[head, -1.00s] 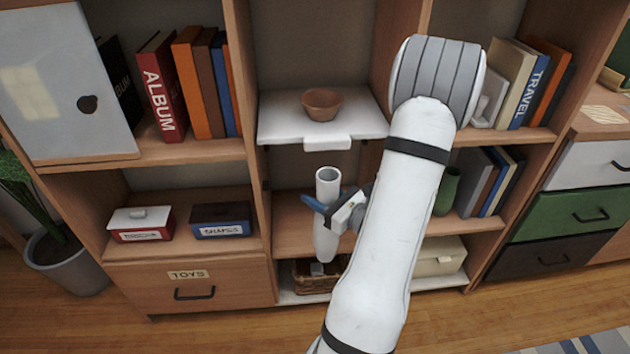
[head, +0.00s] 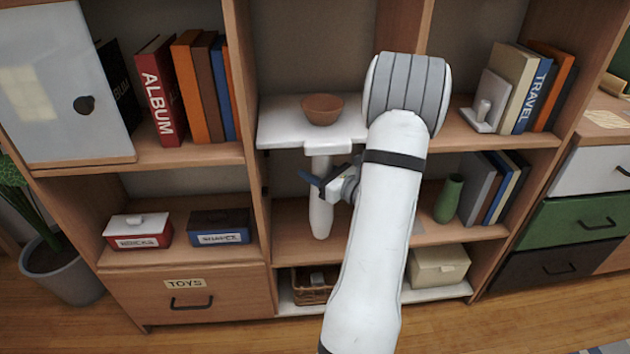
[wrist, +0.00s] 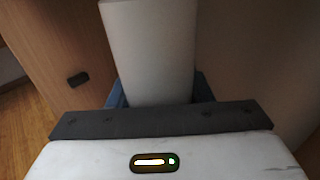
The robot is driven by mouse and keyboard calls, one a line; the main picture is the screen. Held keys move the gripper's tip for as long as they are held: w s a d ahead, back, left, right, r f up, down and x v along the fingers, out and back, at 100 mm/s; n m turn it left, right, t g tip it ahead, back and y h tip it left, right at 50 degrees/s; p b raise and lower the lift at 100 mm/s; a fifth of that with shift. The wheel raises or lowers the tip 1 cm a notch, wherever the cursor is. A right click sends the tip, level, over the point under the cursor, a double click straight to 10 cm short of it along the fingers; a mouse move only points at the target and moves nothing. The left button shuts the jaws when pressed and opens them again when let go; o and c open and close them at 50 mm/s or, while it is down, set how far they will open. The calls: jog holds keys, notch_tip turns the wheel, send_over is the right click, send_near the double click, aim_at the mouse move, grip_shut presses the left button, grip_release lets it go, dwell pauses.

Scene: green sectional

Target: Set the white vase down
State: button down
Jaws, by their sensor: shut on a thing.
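The white vase (head: 321,212) is upright in the middle bay of the shelf unit, below the white shelf. My gripper (head: 326,184) is shut around its upper body, with blue fingers at its sides. In the wrist view the vase (wrist: 150,50) rises between the blue fingertips. I cannot tell whether its base touches the wooden shelf (head: 285,213).
The white shelf (head: 285,125) with a brown bowl (head: 322,109) is just above. A green vase (head: 449,198) and books stand to the right. A basket (head: 312,288) sits below. Red (head: 138,231) and dark blue boxes (head: 219,227) are in the left bay.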

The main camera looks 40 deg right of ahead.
jog(key=shift+w+d, duration=0.2)
jog(key=shift+w, duration=0.2)
jog(key=shift+f+b, duration=1.05)
jog(key=shift+f, duration=0.75)
jog(key=c, duration=0.7)
grip_release()
jog(key=shift+r, duration=0.2)
jog(key=p+v, duration=0.2)
jog(key=v, duration=0.5)
jog(key=shift+s, duration=0.3)
